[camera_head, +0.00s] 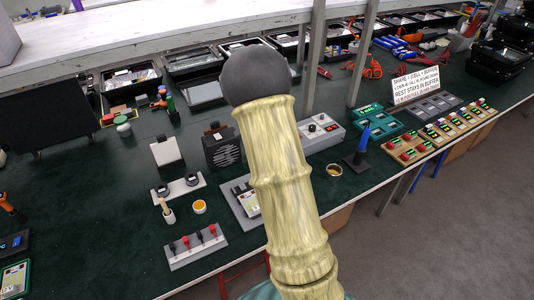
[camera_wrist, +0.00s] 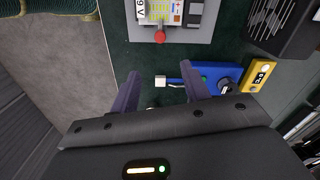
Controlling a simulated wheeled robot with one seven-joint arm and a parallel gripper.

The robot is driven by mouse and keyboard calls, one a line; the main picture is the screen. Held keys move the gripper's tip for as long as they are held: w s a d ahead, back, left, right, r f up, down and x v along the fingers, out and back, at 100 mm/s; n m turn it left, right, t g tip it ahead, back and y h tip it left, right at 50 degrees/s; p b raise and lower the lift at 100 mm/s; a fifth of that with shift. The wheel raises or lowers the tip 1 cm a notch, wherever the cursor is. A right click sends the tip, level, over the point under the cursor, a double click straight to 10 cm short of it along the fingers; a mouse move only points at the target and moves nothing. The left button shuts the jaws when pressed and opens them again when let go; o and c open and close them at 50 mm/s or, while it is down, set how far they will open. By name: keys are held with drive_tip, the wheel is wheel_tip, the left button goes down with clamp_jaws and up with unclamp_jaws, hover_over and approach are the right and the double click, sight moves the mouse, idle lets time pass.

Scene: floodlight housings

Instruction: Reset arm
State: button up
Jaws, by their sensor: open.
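My gripper (camera_wrist: 162,85) shows in the wrist view with its two dark fingers spread apart, open. A small white block (camera_wrist: 160,82) on a thin rod of a blue fixture (camera_wrist: 215,76) appears between the fingertips; I cannot tell how far below them it is. Nothing is seen gripped. In the head view my arm, in a pale yellow sleeve with a dark round end, rises across the middle of the bench. My gripper cannot be made out in that view.
The dark green bench (camera_head: 110,225) carries a grey panel with red and black plugs (camera_head: 196,246), a grey control box (camera_head: 320,131), a blue tool in a stand (camera_head: 361,148) and a white sign (camera_head: 416,86). A shelf (camera_head: 150,40) on metal posts spans the back. Grey floor (camera_head: 440,235) lies right.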

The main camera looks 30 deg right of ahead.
idle(0.3)
drive_tip(key=s+a+r+n+t, duration=0.1)
drive_tip(key=s+a+r+n, duration=0.1)
drive_tip(key=s+a+n, duration=0.5)
drive_tip(key=s+a+r+n+t, duration=0.1)
drive_tip(key=s+a+r+n, duration=0.2)
drive_tip(key=s+a+n, duration=0.4)
drive_tip(key=s+a+p, duration=0.1)
drive_tip(key=s, duration=0.4)
drive_tip(key=shift+r+n+t, duration=0.2)
drive_tip(key=shift+n+t, duration=0.1)
drive_tip(key=shift+n, duration=0.1)
drive_tip(key=shift+c, duration=1)
